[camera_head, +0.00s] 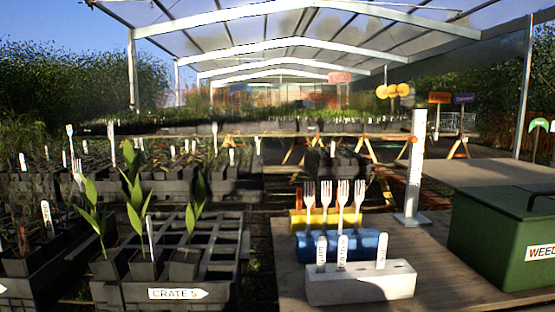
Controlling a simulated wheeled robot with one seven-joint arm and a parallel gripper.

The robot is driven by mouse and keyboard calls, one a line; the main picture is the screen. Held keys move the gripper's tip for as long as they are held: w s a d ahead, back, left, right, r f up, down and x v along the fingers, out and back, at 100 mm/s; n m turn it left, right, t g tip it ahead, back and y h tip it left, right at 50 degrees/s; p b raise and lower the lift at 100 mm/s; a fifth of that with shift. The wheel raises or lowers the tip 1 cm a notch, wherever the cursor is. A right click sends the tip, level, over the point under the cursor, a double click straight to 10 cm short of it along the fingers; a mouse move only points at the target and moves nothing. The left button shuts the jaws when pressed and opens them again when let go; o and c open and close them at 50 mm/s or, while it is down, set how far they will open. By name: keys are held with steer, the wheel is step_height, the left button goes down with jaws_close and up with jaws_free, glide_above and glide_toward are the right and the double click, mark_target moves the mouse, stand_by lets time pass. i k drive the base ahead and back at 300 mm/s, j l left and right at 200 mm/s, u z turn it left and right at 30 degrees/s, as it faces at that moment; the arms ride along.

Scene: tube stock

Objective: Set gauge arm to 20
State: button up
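A white upright gauge post (415,170) stands on a flat pale base (412,219) on the wooden bench, right of the middle. Its face carries small marks too fine to read. A small reddish piece shows at the post's upper part, perhaps the gauge arm, but orange trestle legs behind make this unclear. I cannot tell what value it points to. My gripper is not in view.
A green WEED box (490,240) stands at right. The CRATE 5 tray (178,293) holds leafy plants at left. Bare bench lies before the gauge.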

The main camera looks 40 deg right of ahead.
mark_target(413, 140)
steer(key=z, duration=2.05)
steer(key=l+z, duration=0.15)
steer(key=l, duration=0.2)
steer(key=i+j, duration=0.05)
